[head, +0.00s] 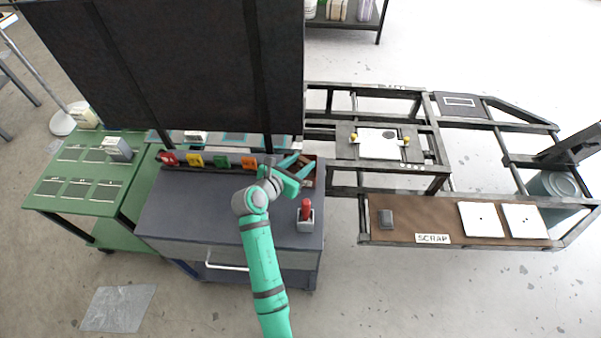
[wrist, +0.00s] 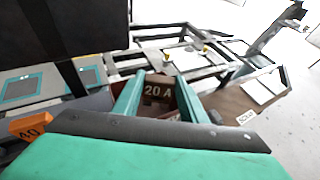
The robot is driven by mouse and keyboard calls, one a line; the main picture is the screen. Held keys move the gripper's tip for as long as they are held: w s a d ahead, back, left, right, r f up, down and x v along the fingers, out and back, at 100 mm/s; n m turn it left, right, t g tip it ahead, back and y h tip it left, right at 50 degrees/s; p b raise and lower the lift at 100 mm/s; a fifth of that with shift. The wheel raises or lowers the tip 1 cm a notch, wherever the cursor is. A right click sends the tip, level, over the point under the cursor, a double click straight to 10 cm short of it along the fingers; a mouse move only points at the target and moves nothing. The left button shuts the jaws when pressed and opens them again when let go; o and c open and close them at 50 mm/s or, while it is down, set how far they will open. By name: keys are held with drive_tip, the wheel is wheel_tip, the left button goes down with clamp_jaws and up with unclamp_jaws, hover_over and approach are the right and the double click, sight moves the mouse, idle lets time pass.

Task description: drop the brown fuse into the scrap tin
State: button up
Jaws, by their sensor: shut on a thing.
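The brown fuse (wrist: 158,91), marked "20 A", sits between my two green fingers in the wrist view. My gripper (wrist: 159,84) is shut on it. In the head view my gripper (head: 304,163) is at the right end of the fuse row, over the back right corner of the grey cabinet. The fuse is mostly hidden there, and I cannot tell whether it is clear of what lies below. A "SCRAP" label (head: 432,238) is on the front edge of a brown shelf (head: 450,222) at the right; I cannot single out a tin for certain.
Red (head: 168,158), yellow (head: 194,160), green (head: 220,161) and orange (head: 249,163) fuses stand left of my gripper. A red-handled tool (head: 306,210) stands on the cabinet. A grey block (head: 386,218) and two white plates lie on the brown shelf. A bucket (head: 553,190) stands behind it.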

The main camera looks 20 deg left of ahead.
drive_tip(key=o, duration=1.1)
drive_tip(key=v, duration=1)
drive_tip(key=shift+s+a+r, duration=0.15)
drive_tip(key=shift+s, duration=0.2)
